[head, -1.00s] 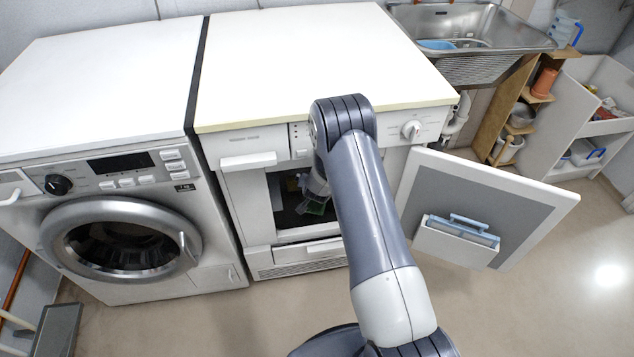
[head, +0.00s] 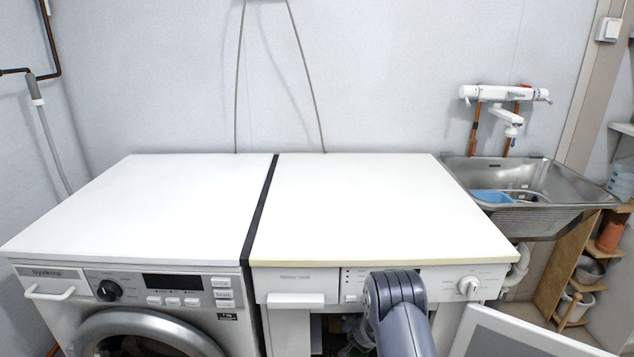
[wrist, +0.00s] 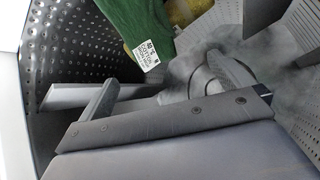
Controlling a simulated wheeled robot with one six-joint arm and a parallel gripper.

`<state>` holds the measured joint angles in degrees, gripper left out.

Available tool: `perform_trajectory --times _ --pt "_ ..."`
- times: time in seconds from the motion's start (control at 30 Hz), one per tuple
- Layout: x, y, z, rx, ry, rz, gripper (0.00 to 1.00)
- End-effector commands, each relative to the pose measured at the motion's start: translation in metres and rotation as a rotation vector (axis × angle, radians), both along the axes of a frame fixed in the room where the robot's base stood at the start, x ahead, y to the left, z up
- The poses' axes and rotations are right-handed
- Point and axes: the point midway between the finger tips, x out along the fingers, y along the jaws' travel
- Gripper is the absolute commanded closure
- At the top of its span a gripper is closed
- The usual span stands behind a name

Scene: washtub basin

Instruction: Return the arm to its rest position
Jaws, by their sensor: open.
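My arm (head: 397,310) shows at the bottom of the head view, in front of the right-hand white machine (head: 385,210). My gripper is not visible in that view. In the wrist view my gripper (wrist: 150,94) is open, with its fingers apart, inside a drum with perforated metal walls (wrist: 62,45). A green cloth (wrist: 133,25) with a white label is just beyond the fingers. I cannot tell whether it touches them. A yellow cloth (wrist: 187,10) lies behind it, and grey material lies near the right finger.
The machine's open door (head: 520,337) stands out to the right of my arm. A front-loading washer (head: 130,285) is on the left. Both white tops are bare. A steel sink (head: 540,182) with a blue item (head: 491,197) is at the right, beside a wooden shelf (head: 562,280).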

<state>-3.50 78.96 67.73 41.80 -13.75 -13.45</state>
Motion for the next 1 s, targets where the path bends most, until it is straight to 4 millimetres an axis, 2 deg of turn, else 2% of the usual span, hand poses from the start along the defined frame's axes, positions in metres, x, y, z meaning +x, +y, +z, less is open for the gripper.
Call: perform_trajectory --times 0.4,1.0 --pt "0.033 -0.005 -0.037 0.001 0.000 0.001 0.00" --pt "0.025 -0.005 -0.033 -0.001 0.000 -0.001 0.00"
